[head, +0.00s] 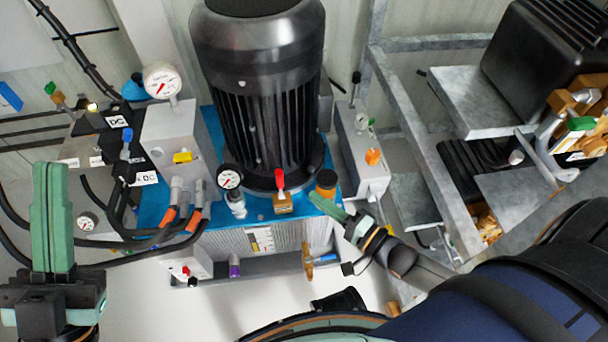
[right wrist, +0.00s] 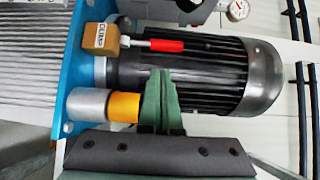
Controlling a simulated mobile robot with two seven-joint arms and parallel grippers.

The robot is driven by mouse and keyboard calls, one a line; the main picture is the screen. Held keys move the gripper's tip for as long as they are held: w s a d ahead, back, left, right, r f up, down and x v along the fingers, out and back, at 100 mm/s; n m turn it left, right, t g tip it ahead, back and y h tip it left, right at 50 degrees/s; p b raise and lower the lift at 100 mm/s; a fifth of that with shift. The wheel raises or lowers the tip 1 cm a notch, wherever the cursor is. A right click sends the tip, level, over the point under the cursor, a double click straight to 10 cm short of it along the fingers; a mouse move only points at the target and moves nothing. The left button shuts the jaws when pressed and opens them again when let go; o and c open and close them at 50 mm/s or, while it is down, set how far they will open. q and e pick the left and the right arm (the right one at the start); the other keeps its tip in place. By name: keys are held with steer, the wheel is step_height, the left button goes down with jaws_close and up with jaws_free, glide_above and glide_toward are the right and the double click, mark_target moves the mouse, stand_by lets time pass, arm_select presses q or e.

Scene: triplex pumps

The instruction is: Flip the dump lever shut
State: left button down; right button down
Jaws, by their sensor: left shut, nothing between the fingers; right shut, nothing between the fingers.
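A lever with a red handle (head: 280,180) stands upright on a labelled brass block (head: 283,203) at the front of the blue pump plate. In the right wrist view the red handle (right wrist: 166,45) points right from the brass block (right wrist: 100,38), parallel to the motor. The block's label is too blurred to read surely. My right gripper (head: 335,209) is shut and empty, right of the lever and just below an orange cap. Its green fingers (right wrist: 160,90) show in the right wrist view, apart from the red handle. My left gripper (head: 50,205) is shut and empty at far left.
A black motor (head: 258,100) rises behind the lever. The orange-capped cylinder (head: 326,184) stands between the lever and my right gripper. A pressure gauge (head: 229,178) is left of the lever. Black hoses (head: 130,238) run at left. A metal frame (head: 425,160) stands right.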

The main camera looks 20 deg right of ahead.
mark_target(280, 184)
steer(key=b+x, duration=0.3)
steer(key=x, duration=0.6)
steer(key=shift+w, duration=0.1)
